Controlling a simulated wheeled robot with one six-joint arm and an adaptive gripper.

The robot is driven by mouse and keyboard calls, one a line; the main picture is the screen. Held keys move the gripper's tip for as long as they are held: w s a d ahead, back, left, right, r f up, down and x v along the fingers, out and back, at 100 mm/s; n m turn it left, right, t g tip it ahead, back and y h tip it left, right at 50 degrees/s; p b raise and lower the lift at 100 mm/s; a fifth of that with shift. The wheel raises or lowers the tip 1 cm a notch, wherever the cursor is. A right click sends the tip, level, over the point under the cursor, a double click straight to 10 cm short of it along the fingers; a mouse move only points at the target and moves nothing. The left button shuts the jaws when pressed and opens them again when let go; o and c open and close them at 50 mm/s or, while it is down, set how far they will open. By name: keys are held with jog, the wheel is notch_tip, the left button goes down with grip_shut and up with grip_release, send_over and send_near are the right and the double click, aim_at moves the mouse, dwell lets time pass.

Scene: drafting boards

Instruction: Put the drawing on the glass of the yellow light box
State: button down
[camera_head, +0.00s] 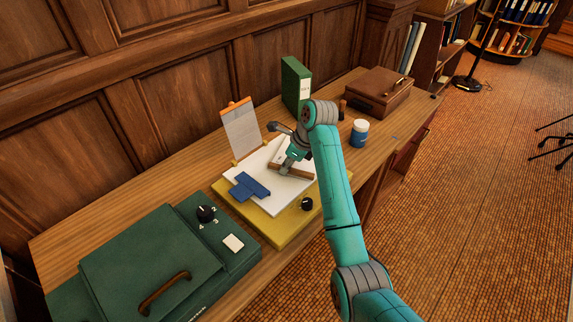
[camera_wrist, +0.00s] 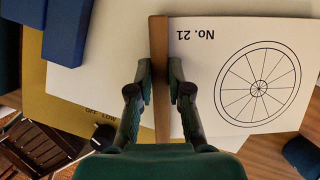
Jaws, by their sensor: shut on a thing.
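The yellow light box (camera_head: 268,230) stands on the wooden desk, with its white glass (camera_head: 280,203) on top and a black knob (camera_head: 306,204) at the front. My gripper (camera_wrist: 160,95) is shut on the wooden strip (camera_wrist: 160,40) along one edge of the drawing (camera_wrist: 210,70). The drawing is a white sheet marked "No. 21" with a spoked wheel. In the head view the strip (camera_head: 303,175) is over the light box; my arm hides part of the sheet. I cannot tell whether the sheet touches the glass.
A blue object (camera_head: 250,187) lies on the glass at the left and shows in the wrist view (camera_wrist: 66,30). Around the box are a clipboard (camera_head: 242,130), green binder (camera_head: 294,83), blue jar (camera_head: 359,133), brown case (camera_head: 378,93) and large green case (camera_head: 150,260).

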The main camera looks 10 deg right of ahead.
jog(key=shift+f, duration=0.35)
jog(key=c, duration=1)
grip_release()
jog(key=shift+v, duration=3.75)
